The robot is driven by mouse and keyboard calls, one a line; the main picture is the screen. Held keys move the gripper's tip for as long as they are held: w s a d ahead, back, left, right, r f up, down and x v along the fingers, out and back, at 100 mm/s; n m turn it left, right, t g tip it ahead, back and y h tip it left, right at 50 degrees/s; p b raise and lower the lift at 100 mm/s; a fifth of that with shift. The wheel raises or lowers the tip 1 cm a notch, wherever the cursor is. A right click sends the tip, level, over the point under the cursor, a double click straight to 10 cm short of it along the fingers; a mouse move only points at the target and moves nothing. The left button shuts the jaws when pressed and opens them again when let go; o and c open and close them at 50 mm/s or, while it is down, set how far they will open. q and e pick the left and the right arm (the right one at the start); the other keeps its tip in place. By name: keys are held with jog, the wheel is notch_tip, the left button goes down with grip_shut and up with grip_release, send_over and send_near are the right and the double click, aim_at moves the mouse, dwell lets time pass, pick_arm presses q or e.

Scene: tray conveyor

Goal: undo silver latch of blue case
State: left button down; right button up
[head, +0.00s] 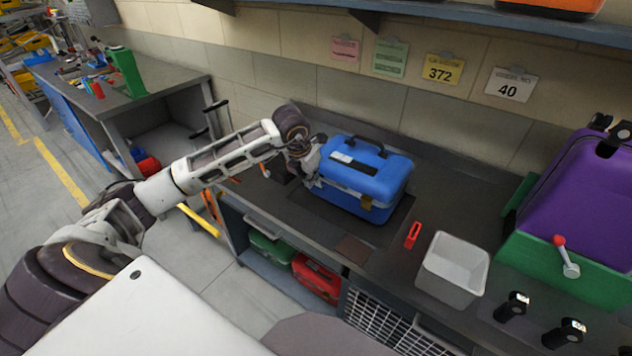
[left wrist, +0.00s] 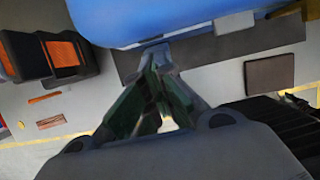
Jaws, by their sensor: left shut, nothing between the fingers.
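The blue case (head: 372,172) stands closed on the dark workbench, its handle folded on the lid. A brass-coloured latch (head: 366,203) shows on its front, toward the right. My left gripper (head: 314,178) is at the left end of the case front and hides that part in the head view. In the left wrist view the gripper (left wrist: 157,72) is shut and empty, its fingertips at the lower edge of the case (left wrist: 170,20). A small grey metallic piece (left wrist: 155,55) shows right at the fingertips; I cannot tell whether it is the silver latch. My right gripper is not in view.
A red tool (head: 413,235) and a pale grey bin (head: 453,268) lie right of the case on the workbench (head: 400,268). A purple case (head: 585,195) and green box (head: 570,268) stand farther right. A shelf (head: 480,14) overhangs the back wall.

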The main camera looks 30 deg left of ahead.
pick_arm(q)
jog(key=f, duration=0.2)
jog(key=s+f, duration=0.1)
jog(key=shift+d+f, duration=0.1)
jog(key=shift+d, duration=0.15)
dwell(0.4)
jog(key=shift+g, duration=0.3)
jog(key=shift+w+r+p, duration=0.3)
jog(key=shift+r+p, duration=0.05)
jog(key=shift+r, duration=0.3)
jog(key=shift+w+r+p, duration=0.3)
jog(key=shift+r+p, duration=0.1)
jog(key=shift+r, duration=0.3)
jog(key=shift+w+r+p, duration=0.3)
jog(key=shift+r+p, duration=0.05)
jog(key=shift+r, duration=0.3)
jog(key=shift+w+r, duration=0.1)
jog(key=shift+r, duration=0.5)
jog(key=shift+a+r+p, duration=0.15)
jog(key=shift+r+p, duration=0.1)
jog(key=shift+p, duration=0.05)
jog(key=shift+r, duration=0.2)
